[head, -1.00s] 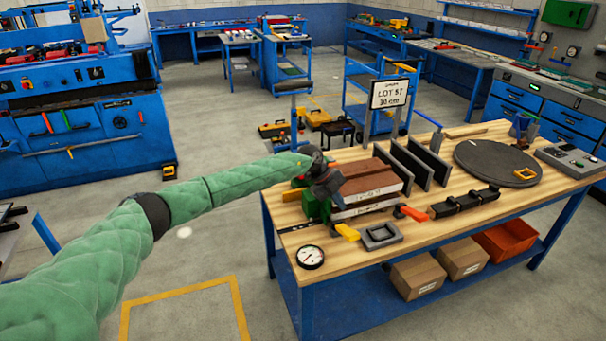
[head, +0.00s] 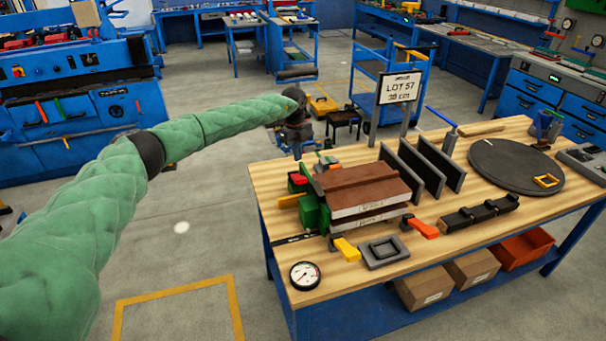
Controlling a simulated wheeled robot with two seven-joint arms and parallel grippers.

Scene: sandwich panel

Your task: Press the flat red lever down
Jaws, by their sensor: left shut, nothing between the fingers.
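A flat red-orange lever (head: 424,229) lies on the wooden bench, just right of the front corner of the brown-topped panel stack (head: 366,190). It lies low, near the bench top. My left gripper (head: 297,151) is shut and empty. It shows beyond the bench's back left edge, above and behind the green fixture, apart from both red parts. My right gripper is out of view.
A yellow lever (head: 346,249) and grey frame (head: 383,252) lie in front of the stack, with a dial gauge (head: 305,275) at the corner. Dark upright plates (head: 432,167), a black clamp bar (head: 479,214) and a round disc (head: 515,165) stand to the right.

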